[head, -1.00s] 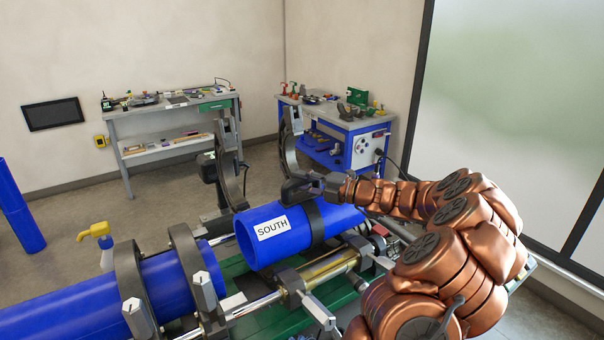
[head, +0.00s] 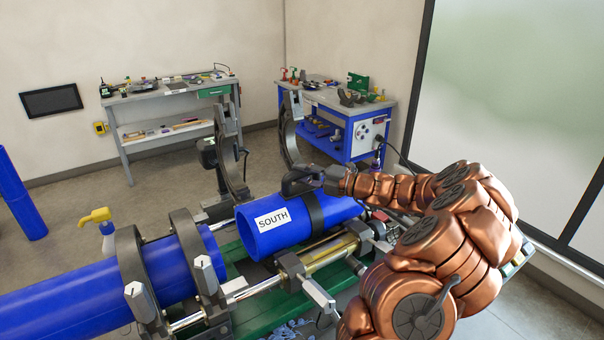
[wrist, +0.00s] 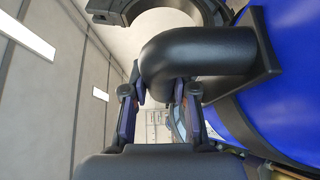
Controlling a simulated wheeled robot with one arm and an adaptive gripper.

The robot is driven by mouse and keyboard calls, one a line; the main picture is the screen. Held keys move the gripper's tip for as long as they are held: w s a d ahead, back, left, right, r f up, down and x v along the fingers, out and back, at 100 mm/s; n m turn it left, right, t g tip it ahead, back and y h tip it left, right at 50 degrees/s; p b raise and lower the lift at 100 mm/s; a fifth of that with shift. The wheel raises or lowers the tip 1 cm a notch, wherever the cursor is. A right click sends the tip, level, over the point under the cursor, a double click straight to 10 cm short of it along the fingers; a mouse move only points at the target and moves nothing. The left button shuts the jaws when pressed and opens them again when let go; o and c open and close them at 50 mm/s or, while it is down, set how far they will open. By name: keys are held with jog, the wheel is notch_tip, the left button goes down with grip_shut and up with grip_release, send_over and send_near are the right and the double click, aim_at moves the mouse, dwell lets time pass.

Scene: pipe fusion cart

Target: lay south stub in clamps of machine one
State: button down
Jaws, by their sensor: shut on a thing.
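The south stub (head: 287,224) is a short blue pipe with a white SOUTH label and a black band with a handle (head: 302,182). My gripper (head: 324,177) is shut on the handle; the wrist view shows the fingers (wrist: 160,100) around the black handle (wrist: 200,52), with the blue stub (wrist: 295,60) beside it. The stub lies over the right side of machine one (head: 290,268), roughly in line with the long blue pipe. Two clamp uppers (head: 228,150) stand open behind it. Whether the stub touches the lower clamp seats is hidden.
A long blue pipe (head: 85,290) is held in closed clamps (head: 140,275) at the left, with a gap before the stub. A yellow-topped spray bottle (head: 107,232) stands behind it. Two workbenches (head: 165,100) are at the back wall.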

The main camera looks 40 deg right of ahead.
jog(key=shift+f, duration=0.75)
dwell(0.5)
jog(key=c, duration=0.8)
grip_release()
jog(key=shift+f, duration=0.1)
jog(key=shift+s, duration=0.1)
jog(key=v, duration=1.2)
